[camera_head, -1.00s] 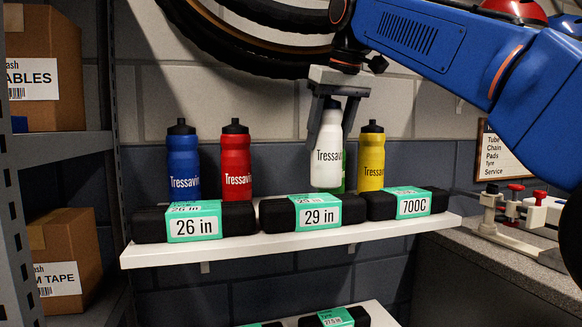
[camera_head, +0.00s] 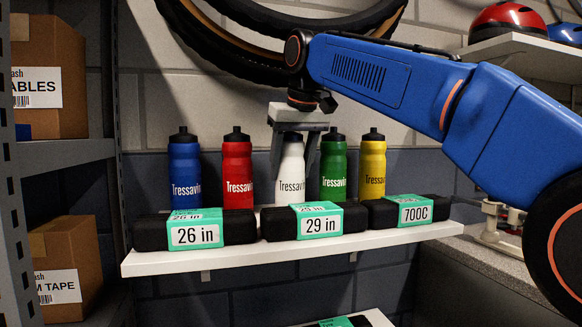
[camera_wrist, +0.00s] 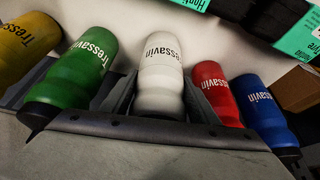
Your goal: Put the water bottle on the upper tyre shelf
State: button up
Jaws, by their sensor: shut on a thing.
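The white water bottle (camera_head: 291,185) stands upright in the row at the back of the upper tyre shelf (camera_head: 300,252), between the red bottle (camera_head: 237,170) and the green bottle (camera_head: 333,170). My gripper (camera_head: 292,150) points down from above and is shut on its upper part. The bottle's base is hidden behind the 29 in tyre box (camera_head: 316,221), so I cannot tell whether it touches the shelf. In the wrist view the white bottle (camera_wrist: 160,75) sits between my two fingers.
The blue bottle (camera_head: 185,170) and yellow bottle (camera_head: 372,165) end the row. The 26 in box (camera_head: 194,230) and 700C box (camera_head: 412,211) line the shelf front. Tyres (camera_head: 240,50) hang above. A rack with cartons (camera_head: 60,85) is at left.

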jog(key=o, duration=1.1)
jog(key=shift+f, duration=0.1)
jog(key=shift+c, duration=0.2)
jog(key=shift+s+d+r, duration=0.1)
jog(key=shift+s+r, duration=0.05)
jog(key=shift+r, duration=0.5)
jog(key=s+d, duration=0.1)
jog(key=s, duration=0.2)
jog(key=s+d, duration=0.2)
jog(key=s, duration=0.2)
jog(key=s+d, duration=0.2)
jog(key=s, duration=0.2)
